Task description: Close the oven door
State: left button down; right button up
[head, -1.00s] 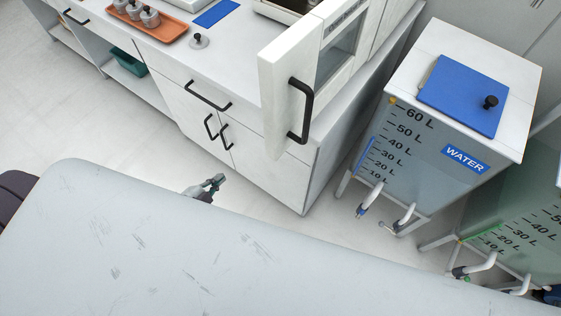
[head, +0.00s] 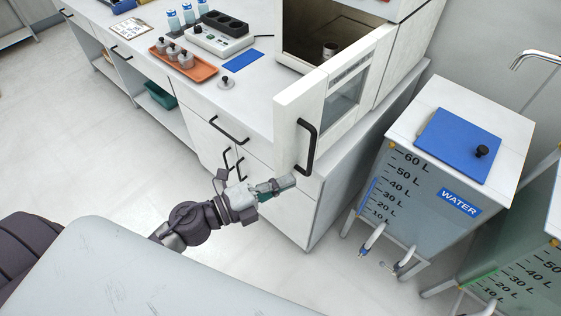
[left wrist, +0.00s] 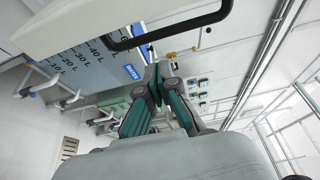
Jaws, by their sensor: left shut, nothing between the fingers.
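The oven (head: 392,62) stands on the counter with its white door (head: 296,112) swung open toward me. The door has a black bar handle (head: 308,147). A small pot (head: 329,50) sits inside the dark oven cavity. My left gripper (head: 284,183) is shut and empty, just below and left of the handle in the head view, apart from it. In the left wrist view the closed fingertips (left wrist: 158,70) are below the black handle (left wrist: 175,33), with the door edge (left wrist: 75,25) at upper left. My right gripper is not in view.
The counter holds an orange tray (head: 183,66) of weights, a blue mat (head: 242,61), and a white device (head: 215,42). A water tank (head: 435,175) stands right of the cabinet. Open floor (head: 110,160) lies left of the cabinet.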

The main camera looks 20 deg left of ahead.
aim_at(280, 168)
pick_arm(q)
jog(key=w, duration=0.1)
jog(key=w+a, duration=0.1)
jog(key=w, duration=0.1)
jog(key=shift+w+p, duration=0.1)
jog(key=shift+p, duration=0.25)
jog(key=shift+w+a, duration=0.15)
jog(key=shift+a, duration=0.35)
jog(key=shift+a+f, duration=0.1)
